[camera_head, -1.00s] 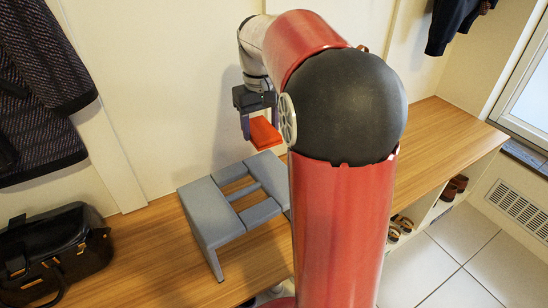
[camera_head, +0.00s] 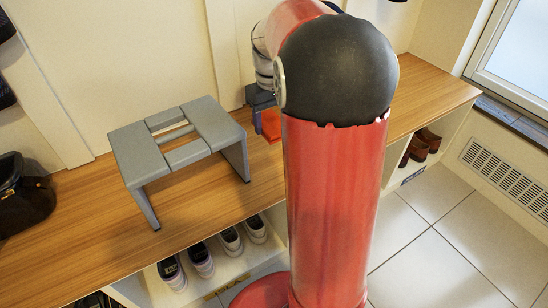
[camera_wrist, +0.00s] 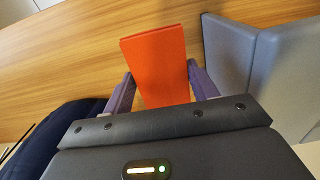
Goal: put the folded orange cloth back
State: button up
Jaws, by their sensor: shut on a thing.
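The folded orange cloth (camera_head: 271,126) is a flat bright orange slab, partly hidden behind my arm in the head view. My gripper (camera_head: 262,112) is shut on it, to the right of the grey step stool (camera_head: 141,152). In the wrist view the orange cloth (camera_wrist: 155,62) sticks out between the two purple fingers of my gripper (camera_wrist: 160,88), over the wooden bench top (camera_wrist: 70,55). The grey stool (camera_wrist: 229,55) stands close on the right there. Whether the cloth touches the bench cannot be told.
The wooden bench (camera_head: 75,215) has shoes (camera_head: 200,258) in the cubbies below and brown shoes (camera_head: 425,143) at the right. A black bag (camera_head: 25,200) sits at the left end. A dark blue fabric-like thing (camera_wrist: 50,135) fills the wrist view's lower left.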

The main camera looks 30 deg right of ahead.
aim_at(272, 162)
notch_tip(272, 162, down, 12)
jog(key=shift+f+b, duration=0.1)
jog(key=shift+b, duration=0.7)
jog(key=shift+f, duration=0.15)
jog(key=o, duration=0.9)
jog(key=shift+o, duration=0.2)
notch_tip(272, 162, up, 12)
jog(key=shift+r+p, duration=0.25)
jog(key=shift+p, duration=0.7)
